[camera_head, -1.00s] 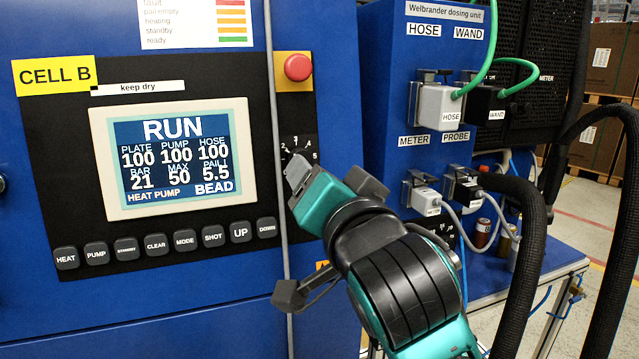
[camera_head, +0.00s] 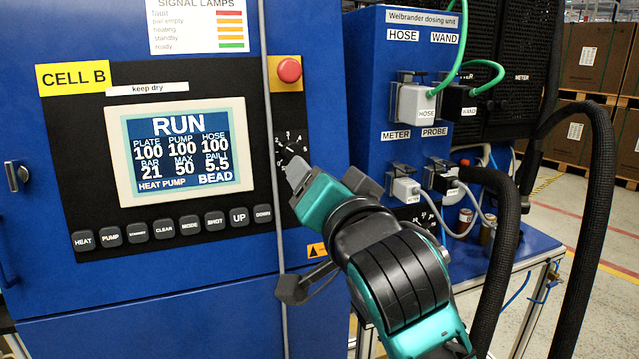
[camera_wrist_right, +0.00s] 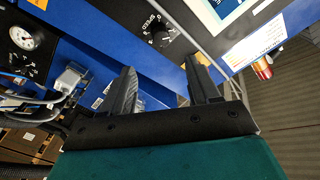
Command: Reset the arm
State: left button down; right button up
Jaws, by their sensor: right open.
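My right arm comes in from the lower right in the head view, with its gripper (camera_head: 294,172) just below and in front of a dial (camera_head: 291,146) on the black panel. In the right wrist view the two dark fingers of my right gripper (camera_wrist_right: 163,78) are spread apart with nothing between them. The dial's dark knob (camera_wrist_right: 160,38), marked SPEED, shows beyond the fingertips, clear of them. In the head view the gripper hides the lower part of the dial. My left gripper is not in view.
The blue cabinet carries a lit RUN display (camera_head: 180,150), a row of dark buttons (camera_head: 164,230) and a red stop button (camera_head: 289,70). A dosing unit (camera_head: 420,60) with plugs and green cables stands to the right. Thick black hoses (camera_head: 592,215) loop at the far right.

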jog(key=d+f+n+g, duration=0.2)
jog(key=d+f, duration=0.2)
jog(key=f, duration=1.2)
jog(key=s+d+f+n+g+h, duration=0.1)
jog(key=s+d+f, duration=0.3)
jog(key=f, duration=0.5)
jog(key=s+d+f+n+g+h, duration=0.1)
jog(key=s+d+f, duration=0.3)
jog(key=s+f, duration=0.4)
jog(key=s+d+f+n+g+h, duration=0.1)
jog(key=s+d+f, duration=0.3)
jog(key=f, duration=0.8)
jog(key=s+n+g, duration=0.1)
jog(key=s, duration=0.1)
jog(key=shift+s+d+f+n+g, duration=0.2)
jog(key=shift+s+d+n+g, duration=0.1)
jog(key=shift+s+n, duration=0.1)
